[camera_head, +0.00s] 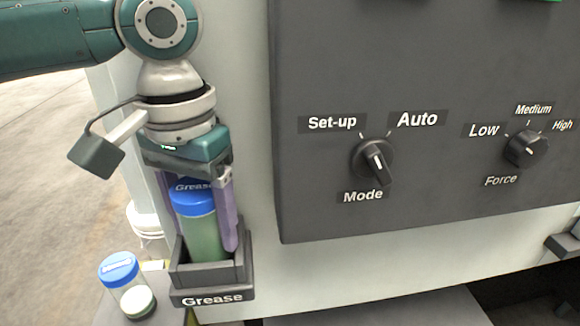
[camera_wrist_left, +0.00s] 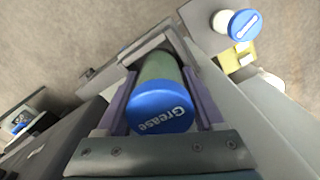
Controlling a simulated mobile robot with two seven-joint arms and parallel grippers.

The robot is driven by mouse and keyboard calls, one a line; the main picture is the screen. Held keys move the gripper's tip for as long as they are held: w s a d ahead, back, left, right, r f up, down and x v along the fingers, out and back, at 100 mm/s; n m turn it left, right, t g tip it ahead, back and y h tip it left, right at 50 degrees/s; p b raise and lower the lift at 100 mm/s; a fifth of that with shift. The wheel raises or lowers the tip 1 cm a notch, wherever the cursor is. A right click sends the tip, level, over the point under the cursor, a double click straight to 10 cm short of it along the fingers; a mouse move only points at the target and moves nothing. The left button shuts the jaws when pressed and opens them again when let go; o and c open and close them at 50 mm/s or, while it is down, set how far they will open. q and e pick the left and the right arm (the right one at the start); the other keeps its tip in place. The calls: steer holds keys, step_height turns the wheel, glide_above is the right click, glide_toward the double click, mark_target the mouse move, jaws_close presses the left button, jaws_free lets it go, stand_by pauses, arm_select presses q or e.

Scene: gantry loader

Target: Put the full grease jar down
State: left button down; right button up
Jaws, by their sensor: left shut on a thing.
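The full grease jar (camera_head: 203,236), green with a blue lid marked "Grease", stands upright between the purple fingers of my left gripper (camera_head: 208,222). The gripper is shut on it from above. The jar's lower part is inside the dark holder labelled "Grease" (camera_head: 212,298) on the machine's side, and its base is hidden by the holder wall. I cannot tell whether the base touches the holder floor. In the left wrist view the jar (camera_wrist_left: 160,105) lies between both fingers, with the holder's rim (camera_wrist_left: 150,43) around its far end. My right gripper is not in view.
Another blue-lidded jar (camera_head: 125,284), clear with a little pale content at the bottom, stands on a grey surface left of the holder. A white bucket (camera_head: 146,221) is behind. The dark control panel (camera_head: 430,80) with Mode and Force knobs is close on the right.

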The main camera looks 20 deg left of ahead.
arm_select(q)
steer(key=shift+s+a+f, duration=0.1)
steer(key=shift+a+f, duration=0.15)
steer(key=shift+f, duration=0.5)
steer(key=shift+c, duration=0.7)
jaws_free()
steer(key=shift+f, duration=0.1)
steer(key=shift+o, duration=0.6)
steer(key=r, duration=0.9)
steer(key=r+p, duration=0.1)
steer(key=r, duration=0.3)
steer(key=shift+d+r, duration=0.25)
steer(key=shift+r, duration=0.15)
